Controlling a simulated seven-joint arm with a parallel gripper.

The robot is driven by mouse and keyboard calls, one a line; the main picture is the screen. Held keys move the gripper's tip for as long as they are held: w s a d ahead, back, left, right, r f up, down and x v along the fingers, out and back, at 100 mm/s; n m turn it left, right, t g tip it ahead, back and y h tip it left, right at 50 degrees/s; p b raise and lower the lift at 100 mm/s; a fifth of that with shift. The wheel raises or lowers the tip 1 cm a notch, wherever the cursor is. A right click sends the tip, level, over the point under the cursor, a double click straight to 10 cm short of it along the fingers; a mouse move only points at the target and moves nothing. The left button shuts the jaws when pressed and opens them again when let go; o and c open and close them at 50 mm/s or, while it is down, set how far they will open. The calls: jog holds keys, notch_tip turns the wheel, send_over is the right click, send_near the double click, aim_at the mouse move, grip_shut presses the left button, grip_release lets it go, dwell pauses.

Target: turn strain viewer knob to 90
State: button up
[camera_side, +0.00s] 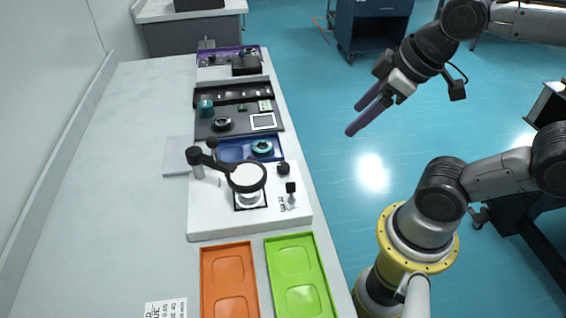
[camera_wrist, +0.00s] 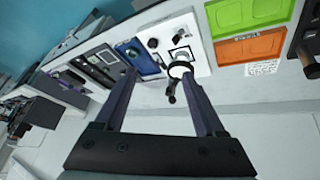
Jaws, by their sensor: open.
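A white station (camera_side: 205,222) on the bench carries a black ring (camera_side: 248,176) on an arm above a square stage. It looks like the strain viewer, but I cannot read its label. A small black knob (camera_side: 283,168) sits near its back right and a black-topped post (camera_side: 291,188) near its right edge. Angle marks cannot be read. My gripper (camera_side: 354,120) is open and empty, in the air over the floor right of the bench, apart from the station. In the wrist view the station (camera_wrist: 204,62), ring (camera_wrist: 179,70) and knob (camera_wrist: 153,43) show beyond my open fingers (camera_wrist: 160,73).
An orange tray (camera_side: 228,280) and a green tray (camera_side: 297,275) lie in front of the station. Behind it are a blue tray (camera_side: 236,152) with a round part, a dark panel (camera_side: 205,130) and a purple tray (camera_side: 219,52). The bench's left side is mostly clear.

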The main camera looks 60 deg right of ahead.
jog(key=w+r+n+g, duration=0.1)
jog(key=w+n, duration=0.2)
jog(key=w, duration=0.3)
jog(key=n+g, duration=0.3)
jog(key=g, duration=0.2)
send_over(283, 165)
notch_tip(283, 165, down, 10)
notch_tip(283, 165, down, 14)
jog(key=shift+a+f, duration=0.1)
jog(key=shift+f, duration=0.15)
grip_shut()
